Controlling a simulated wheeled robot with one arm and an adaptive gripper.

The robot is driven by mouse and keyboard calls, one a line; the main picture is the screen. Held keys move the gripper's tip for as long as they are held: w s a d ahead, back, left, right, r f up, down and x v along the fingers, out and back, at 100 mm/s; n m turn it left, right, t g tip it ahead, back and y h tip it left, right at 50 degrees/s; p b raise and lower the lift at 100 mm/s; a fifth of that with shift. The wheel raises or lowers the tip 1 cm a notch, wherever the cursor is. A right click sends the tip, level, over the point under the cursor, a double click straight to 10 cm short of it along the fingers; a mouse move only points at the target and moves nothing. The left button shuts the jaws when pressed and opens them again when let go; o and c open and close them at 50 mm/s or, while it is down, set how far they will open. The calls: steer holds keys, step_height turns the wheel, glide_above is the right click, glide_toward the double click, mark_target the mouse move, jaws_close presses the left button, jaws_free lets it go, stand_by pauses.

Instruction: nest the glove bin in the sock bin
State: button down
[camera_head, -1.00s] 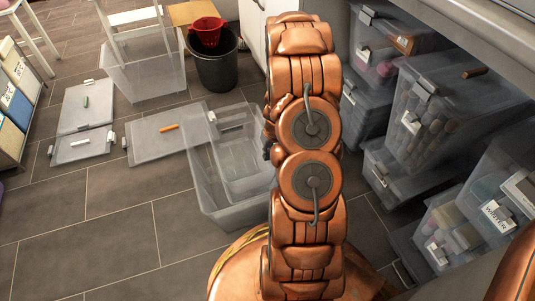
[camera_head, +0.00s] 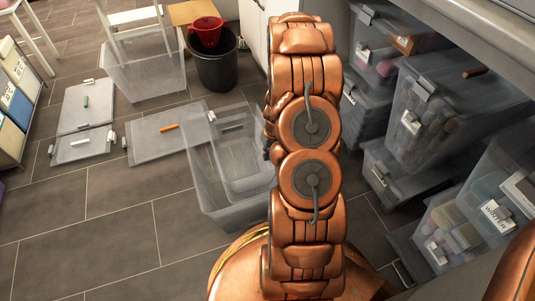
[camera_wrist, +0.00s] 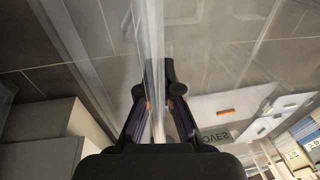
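A small clear bin, which I take as the glove bin (camera_head: 226,152), overlaps a larger clear bin, likely the sock bin (camera_head: 216,212), on the floor left of my arm. The small bin looks tilted; I cannot tell how deep it sits inside the larger one. In the wrist view a clear bin wall (camera_wrist: 157,45) runs between the fingers of my gripper (camera_wrist: 155,85), which look closed on it. A label ending in "OVES" (camera_wrist: 217,136) shows upside down beside them. In the head view my arm hides the gripper and the bins' right side.
Another clear bin (camera_head: 146,79) and a dark bucket (camera_head: 214,71) stand at the back. Filled bins (camera_head: 433,120) stack at right. Floor at front left is clear.

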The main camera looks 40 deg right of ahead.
steer(key=shift+f+b, duration=0.4)
steer(key=shift+f, duration=0.8)
steer(key=c, duration=1.9)
jaws_free()
steer(key=o, duration=0.7)
steer(key=shift+c, duration=0.2)
step_height(320, 180, up, 12)
steer(key=s+d, duration=0.1)
steer(key=shift+s+f, duration=0.15)
steer(key=shift+s, duration=0.2)
